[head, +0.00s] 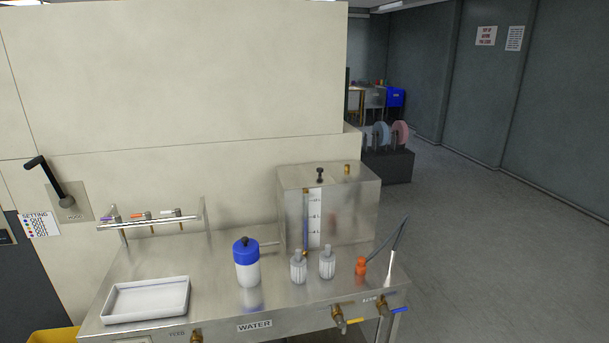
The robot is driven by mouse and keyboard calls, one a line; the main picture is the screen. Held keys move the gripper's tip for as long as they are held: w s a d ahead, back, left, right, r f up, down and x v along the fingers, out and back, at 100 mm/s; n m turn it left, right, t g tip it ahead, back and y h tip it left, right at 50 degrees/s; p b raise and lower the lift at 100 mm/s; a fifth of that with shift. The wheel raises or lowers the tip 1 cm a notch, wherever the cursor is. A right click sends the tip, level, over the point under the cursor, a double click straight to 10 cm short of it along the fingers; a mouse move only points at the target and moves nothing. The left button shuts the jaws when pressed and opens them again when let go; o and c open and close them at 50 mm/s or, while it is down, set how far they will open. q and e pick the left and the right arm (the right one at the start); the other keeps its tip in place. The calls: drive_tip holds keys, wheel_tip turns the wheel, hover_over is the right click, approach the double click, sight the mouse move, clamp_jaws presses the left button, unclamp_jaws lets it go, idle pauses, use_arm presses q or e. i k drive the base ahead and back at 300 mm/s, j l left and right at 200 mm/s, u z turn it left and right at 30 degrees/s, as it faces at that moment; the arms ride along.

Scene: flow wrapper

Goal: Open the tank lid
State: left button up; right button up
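The tank (352,212) is a square metal box at the back right of the steel bench, with a level gauge (315,219) on its front. Its flat lid (335,175) lies on top and looks shut. A dark knob (320,174) stands near the middle of the lid, and a small brass fitting (347,169) stands to its right. Neither of my grippers shows in the head view.
A cream wall (180,80) rises behind. Open floor lies right.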

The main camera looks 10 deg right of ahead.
sight(301, 176)
drive_tip(key=i+l+u, duration=0.1)
drive_tip(key=l, duration=0.45)
drive_tip(key=i+l+u, duration=0.1)
drive_tip(key=l, duration=0.4)
drive_tip(key=i+l+u, duration=0.1)
drive_tip(key=l, duration=0.45)
